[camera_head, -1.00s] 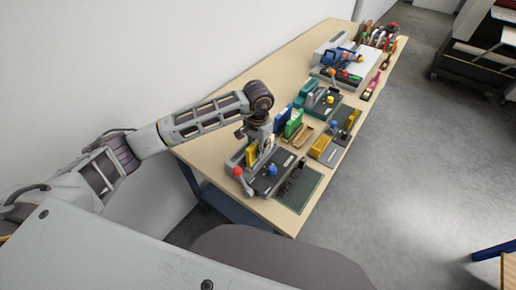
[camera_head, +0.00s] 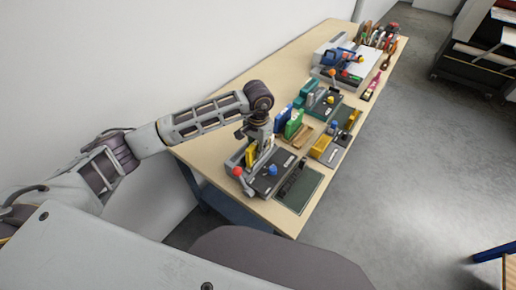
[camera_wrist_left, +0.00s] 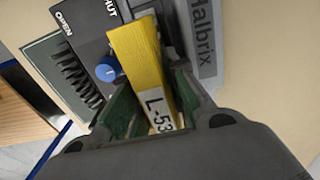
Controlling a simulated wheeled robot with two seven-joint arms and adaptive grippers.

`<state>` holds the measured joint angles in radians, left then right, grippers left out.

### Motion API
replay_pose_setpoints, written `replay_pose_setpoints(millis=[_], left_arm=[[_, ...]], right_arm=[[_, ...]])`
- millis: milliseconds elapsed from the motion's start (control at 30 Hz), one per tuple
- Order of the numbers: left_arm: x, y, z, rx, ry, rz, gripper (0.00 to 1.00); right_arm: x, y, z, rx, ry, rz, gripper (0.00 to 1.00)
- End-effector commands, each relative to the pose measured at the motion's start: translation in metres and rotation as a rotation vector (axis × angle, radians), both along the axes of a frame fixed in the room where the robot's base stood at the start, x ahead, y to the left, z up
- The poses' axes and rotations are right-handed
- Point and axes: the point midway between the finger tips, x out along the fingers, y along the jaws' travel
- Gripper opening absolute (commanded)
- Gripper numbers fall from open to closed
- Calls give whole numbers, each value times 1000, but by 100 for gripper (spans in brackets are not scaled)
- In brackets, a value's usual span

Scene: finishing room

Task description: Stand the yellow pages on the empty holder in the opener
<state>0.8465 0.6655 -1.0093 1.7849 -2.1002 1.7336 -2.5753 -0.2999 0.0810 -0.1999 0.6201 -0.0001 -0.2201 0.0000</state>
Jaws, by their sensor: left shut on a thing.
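The yellow pages (camera_head: 251,157) are a narrow upright block at the machine at the near end of the table. In the left wrist view the yellow pages (camera_wrist_left: 137,55) carry a white "L-53" label. My left gripper (camera_head: 261,146) points down and is shut on them; its green-padded fingers (camera_wrist_left: 155,95) lie on both sides. The opener (camera_head: 268,184) is a dark and grey machine with a blue knob and a red ball; its panel (camera_wrist_left: 88,20) reads "OPEN" and "SHUT". The pages' lower end and the holder are hidden, so I cannot tell whether they touch. My right gripper is out of view.
A green mat (camera_head: 302,194) with a black comb-like part lies beside the opener. Blue and green upright blocks (camera_head: 293,123) stand just behind. Yellow blocks (camera_head: 320,146), another machine (camera_head: 322,102) and a larger grey machine (camera_head: 345,65) fill the table farther back.

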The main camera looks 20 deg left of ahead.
Motion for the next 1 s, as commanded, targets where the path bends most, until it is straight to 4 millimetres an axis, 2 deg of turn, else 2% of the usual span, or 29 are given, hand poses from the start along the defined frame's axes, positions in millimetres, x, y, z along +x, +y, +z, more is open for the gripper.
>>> replay_pose_setpoints(millis=[733,767,800,1000], left_arm=[[0,0,-9,0,-1,0,0],[0,0,-9,0,-1,0,18],[0,0,-9,0,-1,0,23],[0,0,-9,0,0,0,25]], right_arm=[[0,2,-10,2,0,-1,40],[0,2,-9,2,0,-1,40],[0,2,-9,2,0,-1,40],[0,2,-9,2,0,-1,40]])
